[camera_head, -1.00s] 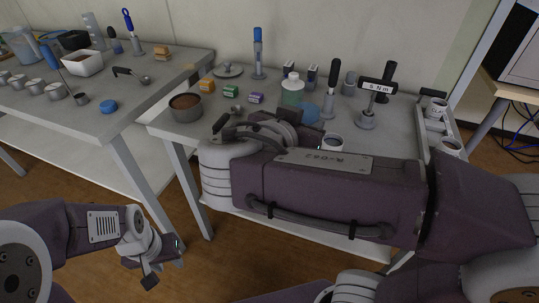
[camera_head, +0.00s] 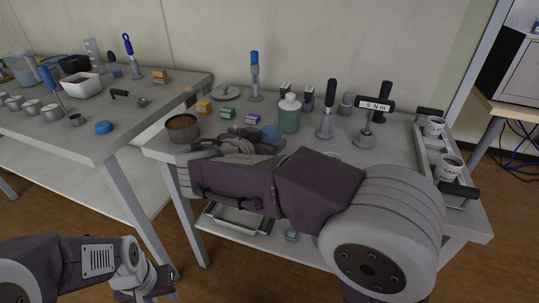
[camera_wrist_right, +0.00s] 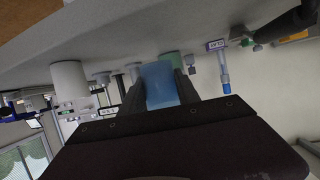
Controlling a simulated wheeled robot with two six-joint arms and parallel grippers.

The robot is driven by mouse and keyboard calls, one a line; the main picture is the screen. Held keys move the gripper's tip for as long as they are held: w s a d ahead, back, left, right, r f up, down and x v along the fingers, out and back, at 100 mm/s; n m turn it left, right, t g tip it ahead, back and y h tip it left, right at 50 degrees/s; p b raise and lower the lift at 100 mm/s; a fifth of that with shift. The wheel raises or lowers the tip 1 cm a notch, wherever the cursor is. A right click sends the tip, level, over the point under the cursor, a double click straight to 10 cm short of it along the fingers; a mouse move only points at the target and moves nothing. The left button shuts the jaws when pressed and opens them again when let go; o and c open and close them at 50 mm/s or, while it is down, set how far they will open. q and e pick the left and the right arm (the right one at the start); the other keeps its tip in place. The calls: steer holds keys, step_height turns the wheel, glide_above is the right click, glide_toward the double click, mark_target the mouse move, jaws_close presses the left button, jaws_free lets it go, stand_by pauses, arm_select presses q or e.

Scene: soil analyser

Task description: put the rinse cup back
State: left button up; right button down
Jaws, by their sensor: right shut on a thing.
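The rinse cup appears to be the blue cup (camera_head: 271,133), in front and left of the green bottle (camera_head: 289,115) in the head view. In the right wrist view the blue cup (camera_wrist_right: 158,84) sits between the two dark fingers of my right gripper (camera_wrist_right: 160,92), which is shut on it. In the head view my right arm covers the cup's lower part, so I cannot tell whether it touches the table. My left gripper (camera_head: 148,288) hangs low at the lower left, away from the tables; its fingers are too unclear to judge.
A soil-filled pan (camera_head: 182,128) stands left of the cup. Small coloured boxes (camera_head: 228,113) lie behind it. A torque tool (camera_head: 373,115) and a black-handled tool (camera_head: 327,110) stand right. A tray (camera_head: 462,190) with labelled mugs is at the right edge.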

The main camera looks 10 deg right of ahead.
step_height(320, 180, down, 4)
steer(key=shift+r+b, duration=0.15)
steer(key=shift+b, duration=0.55)
steer(key=shift+r, duration=0.1)
steer(key=shift+f, duration=0.2)
steer(key=c, duration=0.9)
jaws_free()
steer(key=shift+r, duration=0.1)
